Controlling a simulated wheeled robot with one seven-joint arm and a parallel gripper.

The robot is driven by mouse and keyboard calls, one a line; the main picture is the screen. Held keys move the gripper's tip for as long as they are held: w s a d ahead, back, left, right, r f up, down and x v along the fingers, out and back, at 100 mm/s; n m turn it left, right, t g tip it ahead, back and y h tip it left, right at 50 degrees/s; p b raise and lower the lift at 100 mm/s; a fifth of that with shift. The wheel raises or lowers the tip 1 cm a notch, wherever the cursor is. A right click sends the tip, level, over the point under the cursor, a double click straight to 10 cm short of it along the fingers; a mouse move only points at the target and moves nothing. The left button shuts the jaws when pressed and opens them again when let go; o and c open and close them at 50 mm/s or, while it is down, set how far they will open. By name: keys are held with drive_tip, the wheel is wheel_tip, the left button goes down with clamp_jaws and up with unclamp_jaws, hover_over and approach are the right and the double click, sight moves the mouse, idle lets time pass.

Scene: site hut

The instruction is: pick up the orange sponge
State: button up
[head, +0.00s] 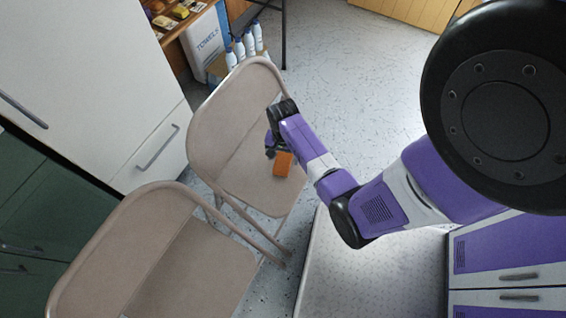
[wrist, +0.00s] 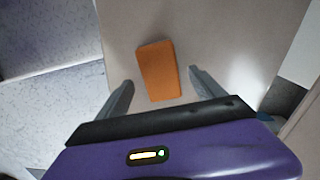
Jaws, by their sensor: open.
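The orange sponge (head: 283,163) lies on the seat of the farther beige folding chair (head: 228,107). In the wrist view the sponge (wrist: 158,70) is a small orange block on the pale seat (wrist: 225,35), seen just beyond and between the fingertips. My gripper (head: 270,153) is over that seat, beside the sponge in the head view. In the wrist view its two fingers (wrist: 160,82) are apart with nothing held between them. I cannot tell the exact height of the fingertips above the seat.
A second folding chair (head: 185,262) stands nearer at the lower left. White cabinets (head: 95,75) are at the left. White bottles (head: 240,52) and a towel box (head: 205,45) stand behind the chair. Speckled floor (head: 350,90) is free at the back right.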

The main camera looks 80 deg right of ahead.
sight(283, 161)
wheel_tip(283, 161, down, 3)
drive_tip(key=shift+f, duration=0.15)
drive_tip(key=shift+a, duration=0.1)
drive_tip(key=c, duration=1.6)
drive_tip(key=shift+o, duration=0.2)
wheel_tip(283, 161, up, 20)
drive_tip(key=p, duration=0.3)
